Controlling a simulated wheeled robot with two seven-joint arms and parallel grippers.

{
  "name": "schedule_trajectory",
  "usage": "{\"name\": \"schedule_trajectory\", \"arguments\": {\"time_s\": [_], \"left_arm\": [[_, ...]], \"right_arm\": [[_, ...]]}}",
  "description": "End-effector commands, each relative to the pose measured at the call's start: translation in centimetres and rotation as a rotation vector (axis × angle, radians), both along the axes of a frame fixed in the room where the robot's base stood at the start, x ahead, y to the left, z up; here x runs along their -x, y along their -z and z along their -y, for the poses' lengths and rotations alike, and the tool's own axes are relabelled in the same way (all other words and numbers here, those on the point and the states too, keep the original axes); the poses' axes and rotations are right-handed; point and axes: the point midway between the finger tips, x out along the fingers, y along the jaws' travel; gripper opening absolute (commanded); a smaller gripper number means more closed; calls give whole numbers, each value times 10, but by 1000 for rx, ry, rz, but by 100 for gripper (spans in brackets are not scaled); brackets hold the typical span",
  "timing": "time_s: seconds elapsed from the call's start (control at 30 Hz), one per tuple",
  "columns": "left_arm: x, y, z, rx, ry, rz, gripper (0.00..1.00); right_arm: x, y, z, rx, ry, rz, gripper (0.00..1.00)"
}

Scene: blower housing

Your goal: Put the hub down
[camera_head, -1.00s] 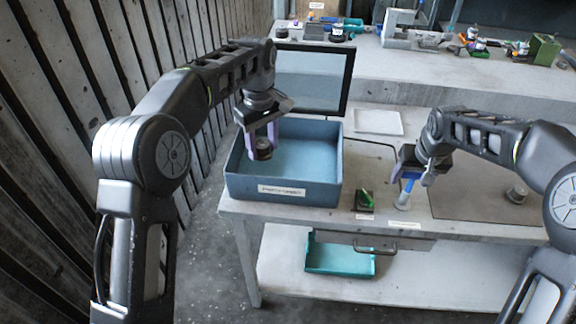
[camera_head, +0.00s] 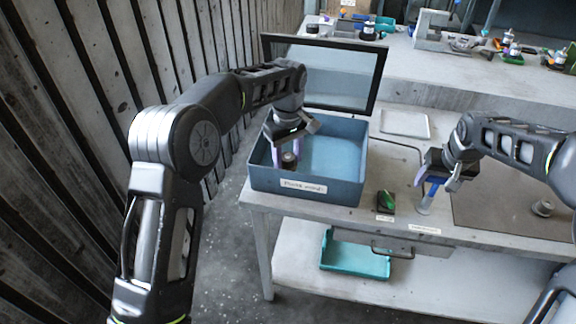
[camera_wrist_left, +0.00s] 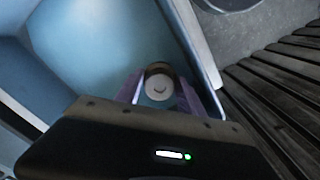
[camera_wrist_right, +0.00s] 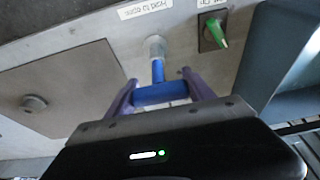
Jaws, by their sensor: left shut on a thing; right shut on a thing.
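The hub (camera_head: 289,160), a small dark cylinder with a pale round face in the left wrist view (camera_wrist_left: 158,86), is between the purple fingers of my left gripper (camera_head: 287,150). That gripper is shut on it, inside the left front part of the blue box (camera_head: 335,192). I cannot tell whether the hub touches the box floor. My right gripper (camera_head: 431,182) is shut on a blue-handled tool (camera_wrist_right: 158,92), which stands upright over the table's front part, its lower end at a pale round piece (camera_wrist_right: 154,48).
A dark-framed panel (camera_head: 378,80) stands behind the box. A green switch (camera_head: 387,201) sits between the box and the right gripper. A flat mat with a small metal round part (camera_head: 543,208) lies at right. A white tray (camera_head: 405,124) lies behind.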

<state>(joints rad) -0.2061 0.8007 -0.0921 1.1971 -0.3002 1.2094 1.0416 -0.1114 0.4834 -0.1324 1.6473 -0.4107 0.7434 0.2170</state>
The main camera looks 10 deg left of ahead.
Motion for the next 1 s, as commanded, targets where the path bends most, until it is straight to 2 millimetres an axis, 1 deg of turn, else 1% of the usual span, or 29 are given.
{"name": "schedule_trajectory", "arguments": {"time_s": [0.03,0.1,0.2,0.63,0.67,0.9,1.0], "left_arm": [[1,9,0,0,0,-3,0],[1,21,0,-1,1,-4,0],[0,32,0,0,0,-1,0],[0,37,0,0,1,0,0],[0,37,0,0,1,0,48],[0,37,0,0,1,0,67],[0,37,0,0,1,0,67]], "right_arm": [[0,0,0,0,0,0,22],[0,0,0,0,0,0,22],[0,0,0,0,0,0,22],[0,0,0,0,0,0,22],[0,0,0,0,0,0,22],[0,0,0,0,0,0,22],[0,0,0,0,0,0,22]]}}
